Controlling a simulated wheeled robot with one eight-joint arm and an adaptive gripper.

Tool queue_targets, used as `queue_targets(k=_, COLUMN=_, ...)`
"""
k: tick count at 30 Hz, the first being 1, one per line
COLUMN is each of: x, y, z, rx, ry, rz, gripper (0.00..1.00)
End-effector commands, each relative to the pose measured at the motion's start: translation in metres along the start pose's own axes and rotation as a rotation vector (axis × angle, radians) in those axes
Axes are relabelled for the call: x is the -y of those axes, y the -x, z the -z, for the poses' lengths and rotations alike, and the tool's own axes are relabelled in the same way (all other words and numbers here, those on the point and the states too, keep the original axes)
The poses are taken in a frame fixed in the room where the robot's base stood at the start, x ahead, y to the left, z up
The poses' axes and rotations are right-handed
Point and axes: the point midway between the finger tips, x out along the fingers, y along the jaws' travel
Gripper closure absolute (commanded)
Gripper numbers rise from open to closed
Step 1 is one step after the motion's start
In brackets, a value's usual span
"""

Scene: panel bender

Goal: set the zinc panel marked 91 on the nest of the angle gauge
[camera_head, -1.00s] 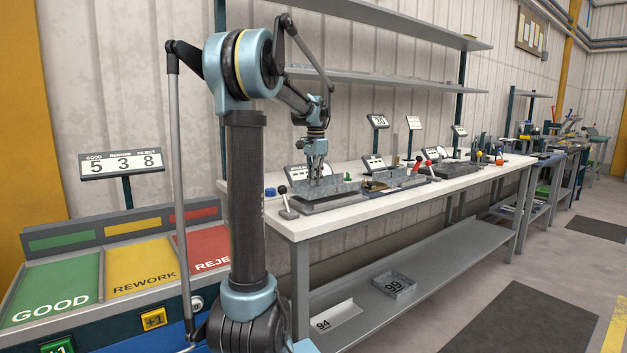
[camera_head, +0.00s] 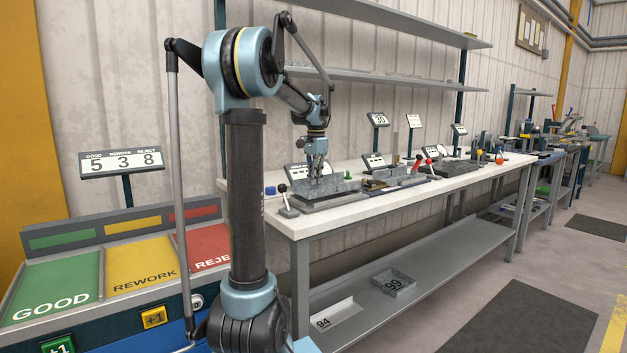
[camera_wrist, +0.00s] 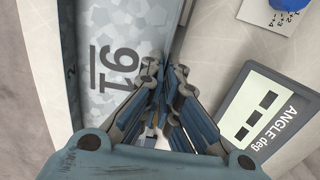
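The grey speckled zinc panel marked 91 (camera_wrist: 112,45) lies at the upper left of the wrist view, its number seen sideways. In the head view the panel (camera_head: 340,186) is low over the angle gauge (camera_head: 322,203) at the near end of the bench. I cannot tell whether it is fully seated on the nest. The gauge's display (camera_wrist: 262,118), lettered ANGLE deg, is at the right of the wrist view. My gripper (camera_wrist: 166,72) points down with its fingers close together at the panel's right upstanding edge, apparently shut on it. The gripper (camera_head: 318,178) partly hides the panel in the head view.
Other gauges (camera_head: 405,176) stand to the right along the white bench. Panels marked 94 (camera_head: 335,313) and 99 (camera_head: 394,283) lie on the lower shelf.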

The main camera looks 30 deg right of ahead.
Motion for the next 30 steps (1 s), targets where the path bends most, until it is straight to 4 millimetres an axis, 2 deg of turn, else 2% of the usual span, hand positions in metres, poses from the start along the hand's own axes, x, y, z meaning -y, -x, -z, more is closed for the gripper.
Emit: queue_targets(k=30, x=0.0, y=-0.016, z=0.0, rx=0.0, ry=0.0, rz=0.0, gripper=1.0)
